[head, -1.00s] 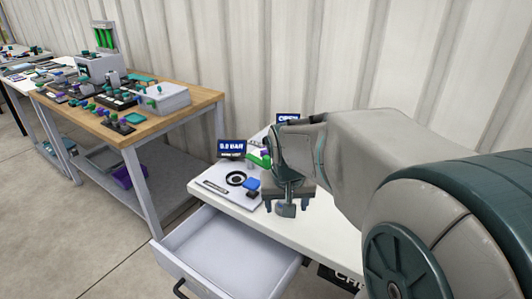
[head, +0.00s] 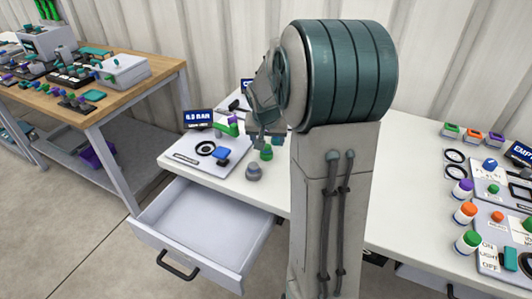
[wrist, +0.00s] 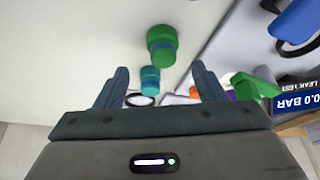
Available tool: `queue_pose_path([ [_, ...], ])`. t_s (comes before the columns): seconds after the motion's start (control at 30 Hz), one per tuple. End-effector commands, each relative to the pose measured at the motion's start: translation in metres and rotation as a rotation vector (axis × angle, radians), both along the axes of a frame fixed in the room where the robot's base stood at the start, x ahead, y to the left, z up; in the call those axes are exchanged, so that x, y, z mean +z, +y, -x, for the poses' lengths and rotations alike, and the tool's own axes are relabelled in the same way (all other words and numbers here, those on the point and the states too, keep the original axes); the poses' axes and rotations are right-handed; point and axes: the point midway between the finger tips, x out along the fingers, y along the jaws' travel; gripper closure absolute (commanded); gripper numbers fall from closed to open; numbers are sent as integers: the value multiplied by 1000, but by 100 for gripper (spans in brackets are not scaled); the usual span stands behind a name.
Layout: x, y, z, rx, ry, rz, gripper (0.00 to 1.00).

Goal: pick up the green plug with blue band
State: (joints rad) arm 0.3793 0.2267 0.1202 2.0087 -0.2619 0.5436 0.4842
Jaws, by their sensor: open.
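The green plug with a blue band (wrist: 162,46) stands on the white table top in the wrist view, just beyond my fingertips. In the head view, a green plug (head: 266,153) that looks like it stands just below my gripper. My gripper (wrist: 160,68) is open, with one finger on each side of the picture and nothing held. A smaller teal plug (wrist: 150,80) shows between the fingers, close to the green one. In the head view my arm hides much of the gripper.
A grey knob-like piece (head: 253,172) stands near the table's front edge. A leak test panel (head: 187,158) with a display (head: 198,118) and a green handle (head: 228,128) is to the left. An open drawer (head: 205,232) juts out below. Several coloured plugs and panels fill the right side.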

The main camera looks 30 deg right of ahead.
Motion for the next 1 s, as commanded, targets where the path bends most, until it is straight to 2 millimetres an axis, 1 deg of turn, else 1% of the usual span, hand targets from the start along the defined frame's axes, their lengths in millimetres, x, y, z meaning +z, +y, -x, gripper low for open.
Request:
queue_pose_path([
  [0.2, -31, 0, -8, 2, 4, -1, 37],
  [0.3, -42, -2, -13, 1, 2, -1, 37],
  [0.43, -48, -4, -15, 1, 1, 0, 37],
  [0.63, -48, -4, -16, 0, 0, 0, 37],
  [0.67, -48, -4, -15, 1, 0, 0, 40],
  [0.7, -48, -4, -15, 0, 0, 0, 51],
  [0.77, -48, -4, -15, 1, 0, 0, 67],
  [0.8, -48, -4, -15, 1, 0, 0, 78],
  [0.83, -48, -4, -15, 1, 0, 0, 85],
  [1.0, -48, -4, -15, 1, 0, 0, 86],
])
